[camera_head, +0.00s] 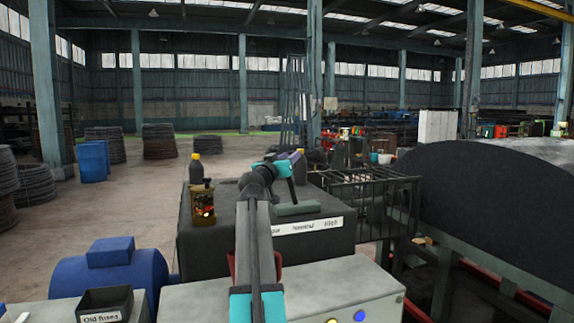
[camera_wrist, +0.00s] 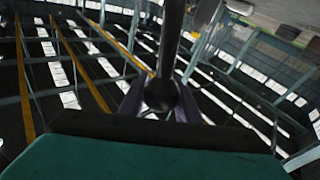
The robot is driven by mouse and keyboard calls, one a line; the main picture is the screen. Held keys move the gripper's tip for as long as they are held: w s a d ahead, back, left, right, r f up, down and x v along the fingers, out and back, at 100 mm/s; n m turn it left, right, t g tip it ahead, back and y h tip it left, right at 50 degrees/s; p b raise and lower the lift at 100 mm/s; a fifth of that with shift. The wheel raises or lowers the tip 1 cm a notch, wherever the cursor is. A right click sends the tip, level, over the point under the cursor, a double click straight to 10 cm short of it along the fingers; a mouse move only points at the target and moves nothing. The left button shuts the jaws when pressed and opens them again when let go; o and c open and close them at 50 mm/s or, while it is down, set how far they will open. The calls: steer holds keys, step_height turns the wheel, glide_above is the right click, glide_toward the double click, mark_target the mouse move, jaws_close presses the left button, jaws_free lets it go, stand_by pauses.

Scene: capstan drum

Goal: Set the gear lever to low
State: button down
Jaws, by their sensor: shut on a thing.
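The gear lever shows in the wrist view as a dark rod with a round black knob (camera_wrist: 160,94). In the head view its dark shaft (camera_head: 293,190) rises from a grey-green base plate (camera_head: 298,209) on top of the dark gearbox housing (camera_head: 340,240). My gripper (camera_head: 297,170) is at the upper end of the lever, with its fingers (camera_wrist: 157,104) on either side of the knob, shut on it. A white label strip (camera_head: 312,226) runs along the housing's front edge. Its left word is partly covered by my arm; the others seem to read Neutral and High. The lever's exact setting is hard to tell.
A yellow-capped bottle (camera_head: 196,169) and a can (camera_head: 202,207) stand at the housing's left end. A blue motor (camera_head: 110,268) and a black "Old fuses" tray (camera_head: 105,304) are lower left. A barred cage (camera_head: 375,205) and big dark drum (camera_head: 480,195) stand right.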

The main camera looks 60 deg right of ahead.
steer(key=shift+w+a+f+b, duration=0.25)
steer(key=shift+w+a+b, duration=0.55)
steer(key=shift+b, duration=0.65)
steer(key=c, duration=1.3)
jaws_free()
steer(key=shift+r, duration=0.1)
steer(key=shift+a, duration=0.1)
steer(key=a+f+b, duration=0.2)
steer(key=a, duration=1.1)
steer(key=shift+s+a+f, duration=0.25)
steer(key=shift+s, duration=0.1)
